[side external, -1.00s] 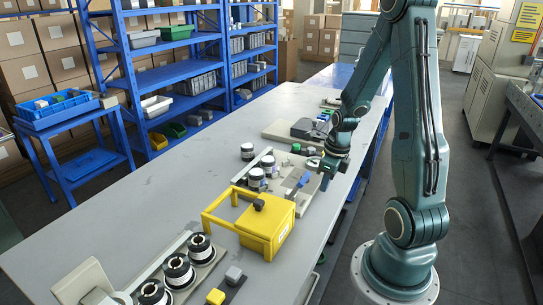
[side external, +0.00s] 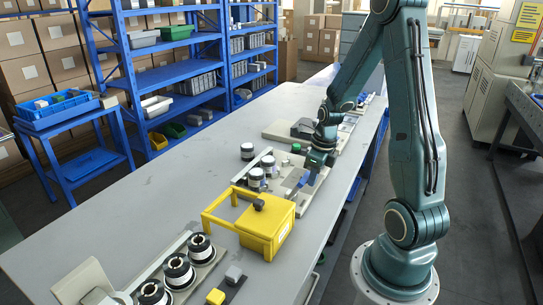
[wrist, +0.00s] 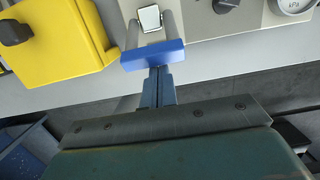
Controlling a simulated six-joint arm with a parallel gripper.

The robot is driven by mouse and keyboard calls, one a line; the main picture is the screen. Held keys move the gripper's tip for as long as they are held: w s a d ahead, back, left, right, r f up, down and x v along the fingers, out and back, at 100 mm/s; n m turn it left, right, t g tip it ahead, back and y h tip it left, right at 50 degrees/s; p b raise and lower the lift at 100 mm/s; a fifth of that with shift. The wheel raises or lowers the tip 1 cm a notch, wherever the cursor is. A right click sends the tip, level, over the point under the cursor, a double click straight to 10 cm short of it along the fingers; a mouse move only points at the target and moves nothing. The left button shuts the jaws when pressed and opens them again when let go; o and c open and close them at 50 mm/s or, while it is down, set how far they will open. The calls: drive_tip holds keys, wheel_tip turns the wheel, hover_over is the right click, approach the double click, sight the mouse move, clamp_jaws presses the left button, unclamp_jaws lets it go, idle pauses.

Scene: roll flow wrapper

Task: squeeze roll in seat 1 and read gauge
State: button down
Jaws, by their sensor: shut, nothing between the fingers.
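My gripper (wrist: 158,84) is shut with nothing between its fingers. In the wrist view its tips are right at a blue bar (wrist: 150,55) carried on two grey rods; I cannot tell whether they touch it. In the side view my gripper (side external: 307,180) is low over the right edge of the pale station plate. White-and-dark rolls (side external: 254,179) stand on the station's left side beside a pale bar. In the wrist view a round gauge (wrist: 293,5) is cut off at the top right, its needle not readable. Seat numbers are not visible.
A yellow box with a frame handle (side external: 268,222) stands close on the near side of the station. A black knob (wrist: 225,4) is on the panel. Several black rolls (side external: 179,270) sit on a nearer rack. The table's left part (side external: 130,200) is clear.

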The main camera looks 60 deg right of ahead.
sight(305, 177)
drive_tip(key=shift+w+r+g, duration=0.25)
drive_tip(key=shift+w+g, duration=0.25)
drive_tip(key=shift+g, duration=0.1)
drive_tip(key=shift+w+r+g, duration=0.25)
drive_tip(key=shift+w+g, duration=0.25)
drive_tip(key=shift+w+r+g, duration=0.2)
drive_tip(key=shift+w+g, duration=0.3)
drive_tip(key=w+g, duration=0.4)
drive_tip(key=w, duration=0.2)
drive_tip(key=shift+w, duration=0.35)
drive_tip(key=shift+w+r, duration=0.1)
drive_tip(key=shift+w, duration=0.05)
idle(0.5)
